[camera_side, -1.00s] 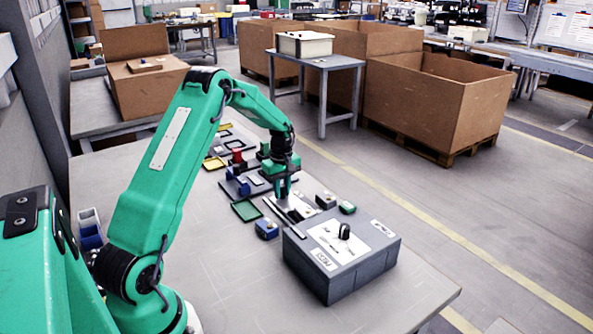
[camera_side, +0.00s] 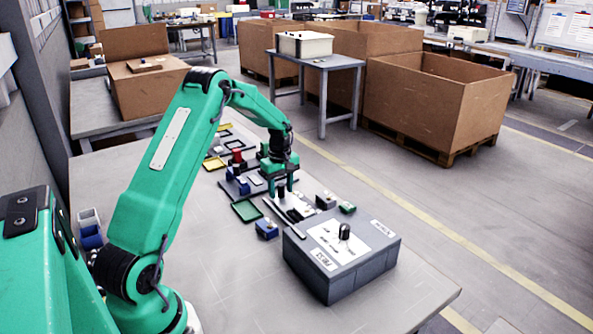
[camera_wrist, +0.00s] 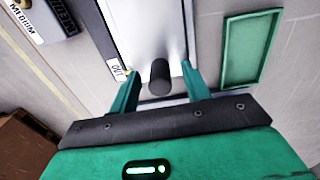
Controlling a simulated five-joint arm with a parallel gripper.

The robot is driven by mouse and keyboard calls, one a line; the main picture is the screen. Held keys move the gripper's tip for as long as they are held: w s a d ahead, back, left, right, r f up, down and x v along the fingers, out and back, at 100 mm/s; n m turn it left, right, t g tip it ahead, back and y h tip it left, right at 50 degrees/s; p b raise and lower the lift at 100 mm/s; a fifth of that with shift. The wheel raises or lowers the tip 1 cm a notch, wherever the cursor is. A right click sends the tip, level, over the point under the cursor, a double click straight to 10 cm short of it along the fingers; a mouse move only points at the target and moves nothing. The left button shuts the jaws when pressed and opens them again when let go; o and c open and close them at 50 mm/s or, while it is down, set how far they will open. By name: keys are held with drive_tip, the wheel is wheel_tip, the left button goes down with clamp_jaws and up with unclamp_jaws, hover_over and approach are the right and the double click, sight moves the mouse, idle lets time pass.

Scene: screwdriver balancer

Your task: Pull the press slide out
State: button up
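The press slide (camera_side: 296,208) is a pale metal plate on the bench. In the wrist view the plate (camera_wrist: 145,30) runs up from a black upright knob (camera_wrist: 160,77). An OUT label (camera_wrist: 118,70) sits just left of the knob. My gripper (camera_wrist: 160,70) is open. Its two green fingers stand on either side of the knob with a gap on each side. In the side view my gripper (camera_side: 282,192) points straight down, with the dark knob between its fingers.
A large grey box (camera_side: 345,262) with a black dial stands right in front of the slide. A green tray (camera_side: 246,211) and a blue block (camera_side: 266,229) lie close by on the left. Small blocks (camera_side: 326,200) stand to the right.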

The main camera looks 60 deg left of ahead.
idle(0.3)
drive_tip(key=shift+r, duration=3.5)
